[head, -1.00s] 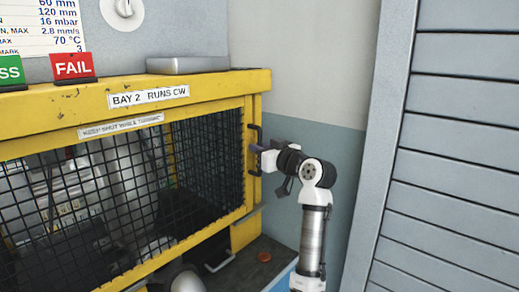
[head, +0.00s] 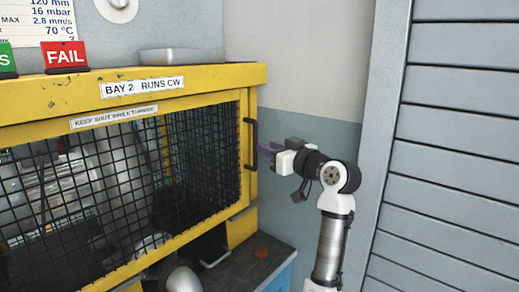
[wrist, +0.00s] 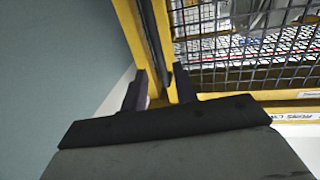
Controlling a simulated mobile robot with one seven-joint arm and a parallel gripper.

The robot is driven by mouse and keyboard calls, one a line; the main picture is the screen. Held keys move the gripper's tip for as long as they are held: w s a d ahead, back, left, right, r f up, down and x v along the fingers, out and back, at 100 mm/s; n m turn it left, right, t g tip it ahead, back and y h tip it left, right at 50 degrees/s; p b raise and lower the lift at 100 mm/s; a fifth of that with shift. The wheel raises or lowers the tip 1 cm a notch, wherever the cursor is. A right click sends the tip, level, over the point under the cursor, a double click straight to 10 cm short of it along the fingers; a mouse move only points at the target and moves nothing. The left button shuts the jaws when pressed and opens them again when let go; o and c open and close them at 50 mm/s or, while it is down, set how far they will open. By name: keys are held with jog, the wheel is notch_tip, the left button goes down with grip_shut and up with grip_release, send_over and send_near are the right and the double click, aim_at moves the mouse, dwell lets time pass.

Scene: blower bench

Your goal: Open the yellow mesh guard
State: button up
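The yellow mesh guard (head: 186,236) is a yellow frame with black wire mesh on the front of the yellow bench housing; it looks shut. Its upright black bar handle (head: 250,145) is on the guard's right edge. My gripper (head: 265,150) is just right of the handle, pointing left at it, with a small gap in the head view. In the wrist view my gripper (wrist: 160,84) has its two dark fingers apart. The handle (wrist: 163,45) runs down between and beyond them; I see no finger closed on it.
A grey box (head: 183,56) and a red FAIL sign (head: 65,56) stand on the housing top. A grey slatted shutter (head: 460,150) is at right. A small orange-red disc (head: 261,252) lies on the low dark surface. Bare wall is behind my arm.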

jog(key=b+v, duration=0.1)
jog(key=v, duration=0.6)
